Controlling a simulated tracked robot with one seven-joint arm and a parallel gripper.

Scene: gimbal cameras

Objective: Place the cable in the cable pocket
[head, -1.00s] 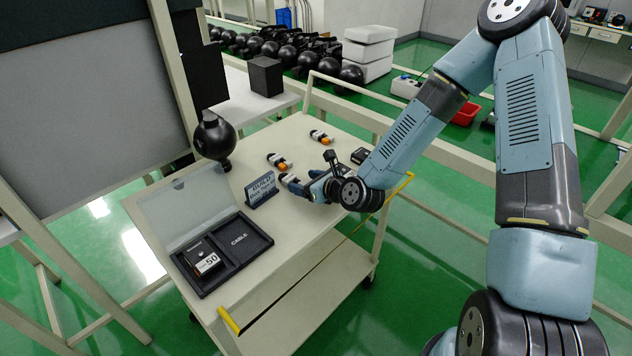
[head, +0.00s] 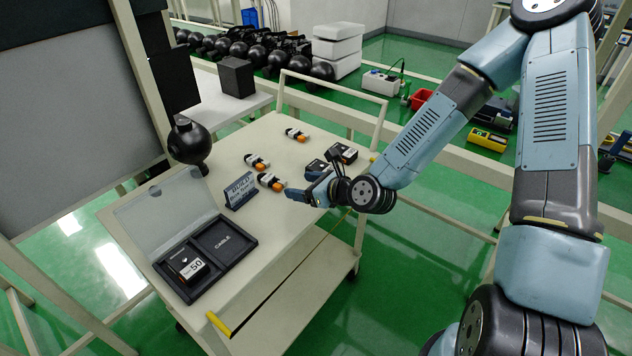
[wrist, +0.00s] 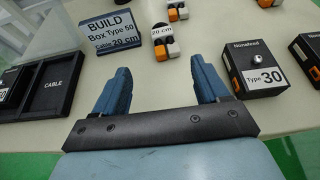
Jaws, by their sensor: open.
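The cable pocket (head: 223,241) is the empty right compartment of a black case, marked CABLE; it also shows at the left of the wrist view (wrist: 53,86). Several small cables with white and orange ends lie on the table: one at the back (head: 297,135), one in the middle (head: 257,161) and one nearer (head: 271,182). In the wrist view a cable (wrist: 164,43) lies beyond and between my fingers. My gripper (head: 292,194) is open and empty above the table, right of the case and short of the nearest cable. Its two blue fingers (wrist: 161,76) are spread apart.
A sign (head: 240,191) reading BUILD, Box Type 50, cable 20 cm stands between case and cables. A 50 box (head: 190,266) sits in the case's left compartment. A Type 30 box (wrist: 254,70) lies right of my fingers, with another dark box beyond. The front table is clear.

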